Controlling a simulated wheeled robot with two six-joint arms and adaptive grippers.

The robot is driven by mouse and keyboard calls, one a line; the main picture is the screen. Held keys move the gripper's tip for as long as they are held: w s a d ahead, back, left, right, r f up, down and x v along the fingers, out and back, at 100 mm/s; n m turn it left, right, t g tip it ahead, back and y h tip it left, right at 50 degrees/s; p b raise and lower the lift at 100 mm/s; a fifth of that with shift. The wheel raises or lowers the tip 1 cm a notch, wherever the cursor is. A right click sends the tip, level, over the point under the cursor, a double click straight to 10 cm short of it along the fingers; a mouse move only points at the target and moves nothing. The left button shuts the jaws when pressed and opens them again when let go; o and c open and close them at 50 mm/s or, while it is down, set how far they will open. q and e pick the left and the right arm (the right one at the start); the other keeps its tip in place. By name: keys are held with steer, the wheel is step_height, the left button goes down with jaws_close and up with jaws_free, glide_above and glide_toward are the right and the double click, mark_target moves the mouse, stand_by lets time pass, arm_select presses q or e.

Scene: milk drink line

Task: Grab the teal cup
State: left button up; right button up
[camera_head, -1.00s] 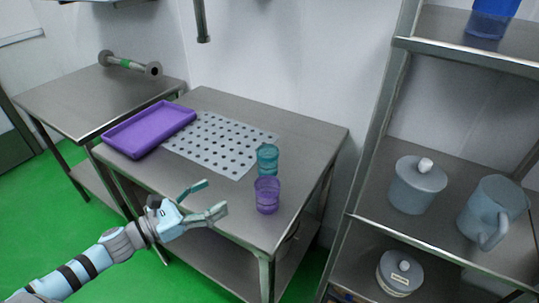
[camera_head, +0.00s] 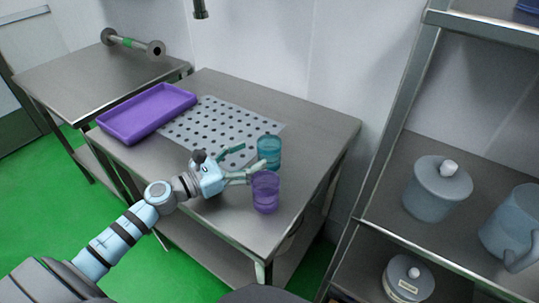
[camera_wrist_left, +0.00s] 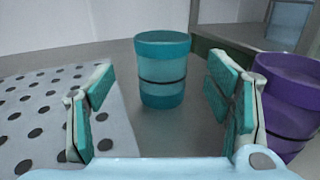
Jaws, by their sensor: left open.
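The teal cup (camera_head: 269,150) stands upright on the steel table, just right of the perforated sheet. In the left wrist view the teal cup (camera_wrist_left: 162,70) is ahead, lined up with the gap between the fingers and a little beyond their tips. My left gripper (camera_head: 250,162) is open and empty, low over the table, pointing at the cup. The fingers also show in the left wrist view (camera_wrist_left: 160,100), one on each side of the gap. My right gripper is not in view.
A purple cup (camera_head: 265,192) stands close in front of the teal cup, beside my right-hand finger in the left wrist view (camera_wrist_left: 288,95). A purple tray (camera_head: 147,112) lies at the table's left. The perforated sheet (camera_head: 215,125) is bare. A shelf with grey canisters (camera_head: 437,188) stands right.

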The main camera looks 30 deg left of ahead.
mark_target(260, 153)
arm_select(q)
steer(key=shift+w+d+r, duration=0.25)
steer(key=shift+w+d, duration=0.25)
steer(key=shift+w, duration=0.2)
steer(key=p+x, duration=0.1)
steer(key=x, duration=0.3)
steer(key=shift+w+d+p, duration=0.1)
steer(key=shift+w+p, duration=0.05)
steer(key=shift+p, duration=0.15)
steer(key=shift+w+d+f, duration=0.15)
steer(key=shift+w+f, duration=0.05)
steer(key=c, duration=1.1)
steer(key=shift+c, duration=0.2)
